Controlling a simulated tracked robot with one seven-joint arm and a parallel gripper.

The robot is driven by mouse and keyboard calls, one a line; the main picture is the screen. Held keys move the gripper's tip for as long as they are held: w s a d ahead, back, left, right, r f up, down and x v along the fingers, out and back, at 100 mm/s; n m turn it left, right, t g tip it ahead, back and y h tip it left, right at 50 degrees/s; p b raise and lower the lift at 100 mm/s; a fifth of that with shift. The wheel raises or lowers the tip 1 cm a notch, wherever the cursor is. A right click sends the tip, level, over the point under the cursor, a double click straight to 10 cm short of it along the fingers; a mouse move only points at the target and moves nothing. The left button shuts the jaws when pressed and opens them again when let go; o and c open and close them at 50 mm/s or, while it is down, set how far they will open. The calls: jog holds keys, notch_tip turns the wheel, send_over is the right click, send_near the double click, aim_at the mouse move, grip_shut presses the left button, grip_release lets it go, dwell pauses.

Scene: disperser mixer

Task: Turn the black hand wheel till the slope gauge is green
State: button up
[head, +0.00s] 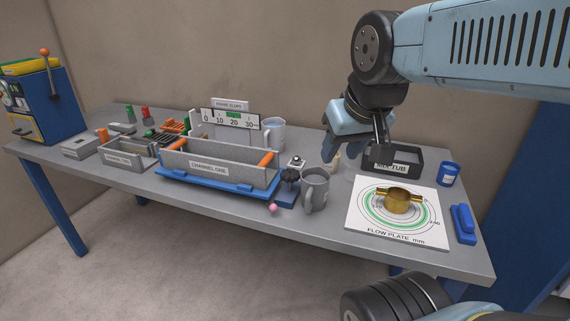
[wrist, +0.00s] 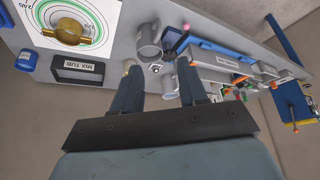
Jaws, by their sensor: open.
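The black hand wheel (head: 289,175) sits on a small blue block at the right end of the blue tilting base (head: 215,182) under the grey trough marked CHANNEL ONE (head: 210,168). The slope gauge (head: 231,119), a white scale reading 0 to 30 with a green patch between 10 and 30, stands behind the trough. Its pointer is too small to read. My gripper (head: 353,152) is open and empty above the table, right of and higher than the wheel. In the wrist view its two fingers (wrist: 157,70) are apart with nothing gripped.
A grey mug (head: 315,190) stands just right of the wheel, and a pink ball (head: 273,209) is near the table's front edge. The MIX TUB (head: 393,160) and the flow plate (head: 420,235) with a brass ring (head: 397,201) are farther right. Another mug (head: 273,134) stands behind the trough.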

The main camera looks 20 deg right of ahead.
jog(key=shift+a, duration=0.1)
jog(key=shift+o, duration=1.7)
jog(key=shift+w+r, duration=0.15)
jog(key=shift+w, duration=0.15)
jog(key=o, duration=0.5)
jog(key=w+n, duration=0.1)
jog(key=w, duration=0.1)
jog(key=w+n+g, duration=0.1)
jog(key=w, duration=0.1)
jog(key=w+n, duration=0.1)
jog(key=w, duration=0.1)
jog(key=shift+w+a+r+n+g, duration=0.15)
jog(key=shift+w+r+n+g, duration=0.1)
jog(key=shift+w+n+g, duration=0.1)
jog(key=n+g, duration=0.4)
jog(key=n, duration=0.6)
send_over(292, 173)
notch_tip(292, 173, down, 9)
notch_tip(292, 173, down, 14)
jog(key=shift+w+r, duration=0.1)
jog(key=shift+r, duration=0.05)
jog(key=c, duration=1)
